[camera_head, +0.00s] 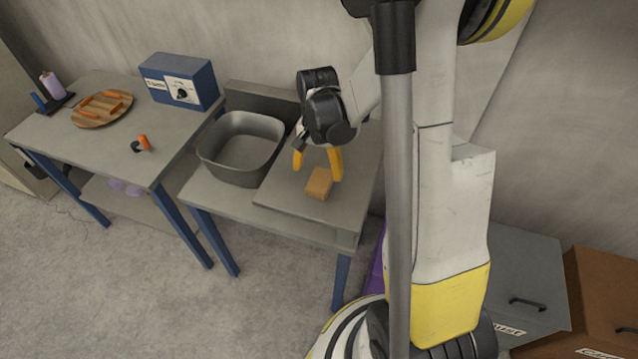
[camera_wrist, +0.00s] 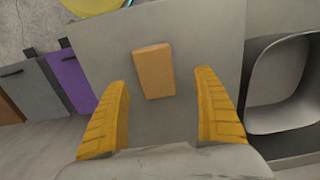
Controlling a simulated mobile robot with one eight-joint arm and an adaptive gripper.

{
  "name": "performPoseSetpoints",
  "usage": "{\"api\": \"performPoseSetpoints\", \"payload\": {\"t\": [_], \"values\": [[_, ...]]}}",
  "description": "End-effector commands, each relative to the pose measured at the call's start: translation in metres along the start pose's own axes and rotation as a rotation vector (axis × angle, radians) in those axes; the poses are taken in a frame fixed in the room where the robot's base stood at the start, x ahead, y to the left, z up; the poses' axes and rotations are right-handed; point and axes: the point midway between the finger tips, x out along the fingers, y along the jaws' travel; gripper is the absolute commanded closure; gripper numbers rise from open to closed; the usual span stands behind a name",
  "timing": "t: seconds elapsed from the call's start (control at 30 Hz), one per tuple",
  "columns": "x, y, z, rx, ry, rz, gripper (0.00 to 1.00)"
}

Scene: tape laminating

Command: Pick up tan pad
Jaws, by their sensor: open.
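The tan pad (camera_head: 319,183) is a small rectangular block lying on the grey table surface to the right of the basin. My gripper (camera_head: 317,160) is above and slightly behind it in the head view, with its yellow fingers spread and nothing between them. In the wrist view the tan pad (camera_wrist: 154,71) lies beyond the fingertips, roughly centred between the two yellow fingers of my gripper (camera_wrist: 163,82). The fingers look apart from the pad; the exact height above it is hard to tell.
A grey basin (camera_head: 241,147) stands just left of the pad and also shows in the wrist view (camera_wrist: 284,85). A second table holds a blue box (camera_head: 180,80), a round wooden tray (camera_head: 102,121) and an orange-handled tool (camera_head: 143,143). Bare tabletop surrounds the pad.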

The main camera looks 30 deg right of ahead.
Motion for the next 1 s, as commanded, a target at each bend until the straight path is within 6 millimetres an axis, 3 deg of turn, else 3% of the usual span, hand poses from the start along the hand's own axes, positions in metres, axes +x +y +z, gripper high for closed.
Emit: {"api": "performPoseSetpoints", "payload": {"t": [0.4,0.63,0.8,1.0], "values": [[0.052,0.007,0.005,-0.001,0.001,0.0,0.21],[0.051,0.007,0.005,-0.001,0.001,0.0,0.21],[0.051,0.007,0.005,-0.001,0.001,0.0,0.72],[0.051,0.007,0.005,-0.001,0.001,0.0,0.74]]}}
